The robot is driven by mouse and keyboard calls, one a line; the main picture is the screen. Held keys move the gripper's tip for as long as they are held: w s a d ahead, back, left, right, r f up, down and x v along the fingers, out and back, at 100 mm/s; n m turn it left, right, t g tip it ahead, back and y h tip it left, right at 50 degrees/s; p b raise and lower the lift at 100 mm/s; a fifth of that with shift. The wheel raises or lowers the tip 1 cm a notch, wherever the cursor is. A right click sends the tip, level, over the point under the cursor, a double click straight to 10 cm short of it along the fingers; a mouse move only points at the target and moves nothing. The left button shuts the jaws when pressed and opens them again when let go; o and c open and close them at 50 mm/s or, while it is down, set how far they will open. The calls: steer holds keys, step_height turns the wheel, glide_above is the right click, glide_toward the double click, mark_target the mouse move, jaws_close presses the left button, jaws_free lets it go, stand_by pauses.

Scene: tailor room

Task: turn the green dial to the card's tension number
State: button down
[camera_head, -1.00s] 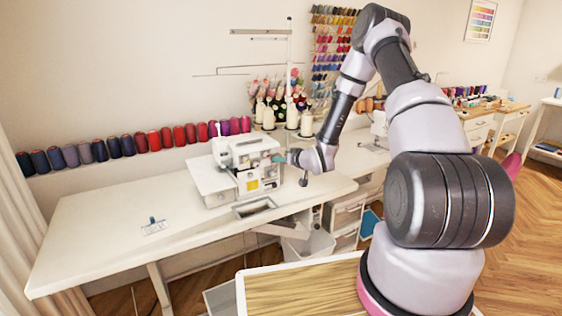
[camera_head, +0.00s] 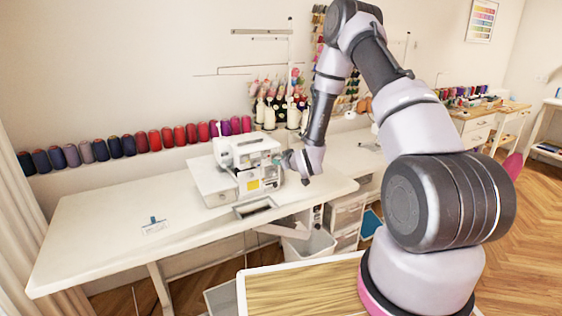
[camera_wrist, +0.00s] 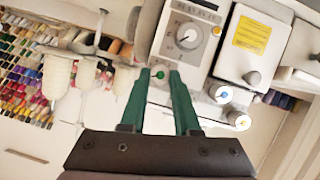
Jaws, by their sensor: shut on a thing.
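The white overlock sewing machine (camera_head: 245,160) stands on the table. In the wrist view my gripper (camera_wrist: 161,78) has its two green fingers at the machine's front, one on each side of a small green dial (camera_wrist: 158,74). It is shut on this dial, and the fingers hide much of it. The number it is set to cannot be read. A card (camera_head: 155,226) with a blue clip lies on the table left of the machine. Its writing is too small to read.
A grey dial (camera_wrist: 188,36) and blue-centred (camera_wrist: 220,93) and yellow-centred (camera_wrist: 240,120) knobs sit close to my fingers. Thread cones (camera_wrist: 60,76) stand beside the machine. The white table (camera_head: 110,230) is mostly clear at left.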

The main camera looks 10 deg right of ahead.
stand_by(0.4)
steer(key=c, duration=0.6)
jaws_free()
steer(key=shift+c, duration=0.2)
steer(key=v, duration=1.1)
steer(key=shift+a+f, duration=0.1)
steer(key=shift+a, duration=0.05)
